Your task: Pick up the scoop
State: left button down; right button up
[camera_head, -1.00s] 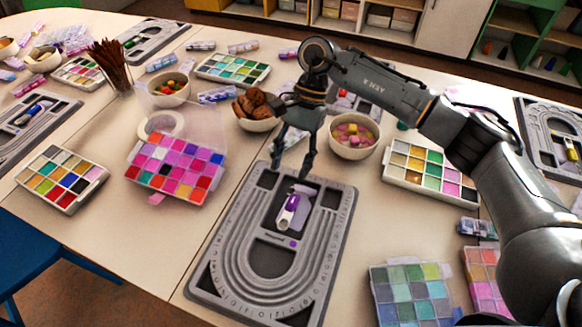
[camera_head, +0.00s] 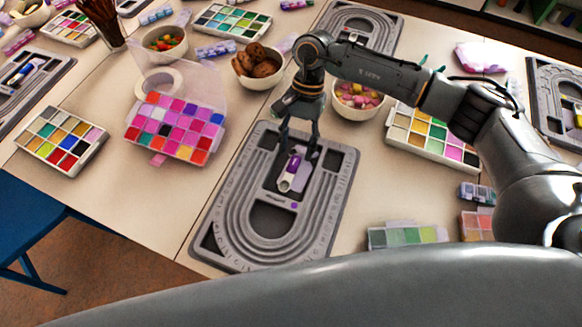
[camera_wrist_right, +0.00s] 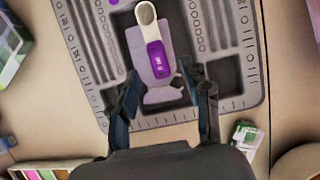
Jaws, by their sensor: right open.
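The scoop (camera_head: 290,178) has a purple handle and a pale bowl. It lies in the upper middle recess of a grey bead board (camera_head: 238,222), its bowl toward the front of the board. In the right wrist view the scoop (camera_wrist_right: 156,58) lies ahead of the fingertips, with its handle end nearest them. My right gripper (camera_head: 298,153) is open and empty, above the handle end of the scoop. In the wrist view its two fingers (camera_wrist_right: 160,92) stand apart, one to each side of the handle's line. My left gripper is not in view.
A bowl of pink and yellow pieces (camera_head: 357,100) and a bowl of brown lumps (camera_head: 258,66) stand behind the board. A pink and purple bead box (camera_head: 175,128) lies to its left, a white-framed bead box (camera_head: 432,138) to its right.

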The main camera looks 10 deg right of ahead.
aim_at(294, 163)
jog(key=shift+p+x, duration=0.35)
jog(key=shift+x, duration=1.45)
jog(key=shift+s, duration=0.15)
jog(key=c, duration=1)
jog(key=shift+r, duration=0.1)
